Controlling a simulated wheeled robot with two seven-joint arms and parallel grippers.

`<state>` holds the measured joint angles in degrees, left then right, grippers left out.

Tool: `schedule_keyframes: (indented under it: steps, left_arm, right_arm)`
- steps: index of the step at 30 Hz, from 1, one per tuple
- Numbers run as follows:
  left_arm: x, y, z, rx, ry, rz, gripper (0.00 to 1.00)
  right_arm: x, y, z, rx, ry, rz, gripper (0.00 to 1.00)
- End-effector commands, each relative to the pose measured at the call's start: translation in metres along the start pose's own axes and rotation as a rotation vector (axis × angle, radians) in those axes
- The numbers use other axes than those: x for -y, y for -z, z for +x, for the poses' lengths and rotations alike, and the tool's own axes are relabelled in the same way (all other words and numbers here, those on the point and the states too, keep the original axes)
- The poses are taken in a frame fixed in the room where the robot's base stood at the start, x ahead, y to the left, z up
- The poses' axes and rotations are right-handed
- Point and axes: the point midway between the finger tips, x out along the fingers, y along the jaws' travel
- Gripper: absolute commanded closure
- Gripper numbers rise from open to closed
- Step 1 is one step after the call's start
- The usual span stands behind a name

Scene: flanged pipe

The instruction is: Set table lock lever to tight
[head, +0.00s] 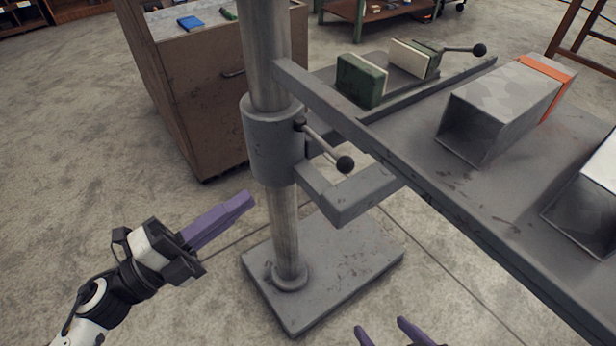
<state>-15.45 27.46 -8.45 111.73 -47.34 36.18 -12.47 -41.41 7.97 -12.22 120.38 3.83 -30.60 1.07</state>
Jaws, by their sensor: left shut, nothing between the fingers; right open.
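The table lock lever (325,146) is a thin rod with a black ball knob, fixed to the grey collar (270,140) on the upright column. It slopes down to the right, and its knob hangs in front of the table's support bracket. My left gripper (247,199) is at lower left, its purple fingers shut with nothing between them. It is apart from the lever, below and left of it. My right gripper (385,331) shows only its purple fingertips at the bottom edge. They are spread apart, below the lever and the table, with no object visible between them.
The grey table (450,205) fills the right side, its long edge close to the lever. It carries a vise (362,80) with a ball-ended handle and rectangular metal ducts (500,105). A brown cabinet (195,100) stands behind the column. Floor at lower left is open.

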Motion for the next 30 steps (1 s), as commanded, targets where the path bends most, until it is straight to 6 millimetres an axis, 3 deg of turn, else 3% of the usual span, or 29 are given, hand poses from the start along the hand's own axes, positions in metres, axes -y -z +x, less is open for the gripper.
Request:
schedule_keyframes:
  steps: [11,16,30]
  left_arm:
    - [0.000,0.005,0.001,-0.041,-0.008,0.043,1.00]
    - [0.001,0.005,0.011,-0.041,-0.005,0.042,1.00]
    - [0.001,0.009,0.105,-0.041,-0.004,0.041,1.00]
  right_arm:
    - [0.001,-0.004,-0.002,0.007,0.003,0.000,0.35]
    - [0.001,-0.003,-0.003,0.004,0.003,-0.001,0.35]
    - [-0.001,0.006,-0.003,-0.005,-0.001,-0.011,0.35]
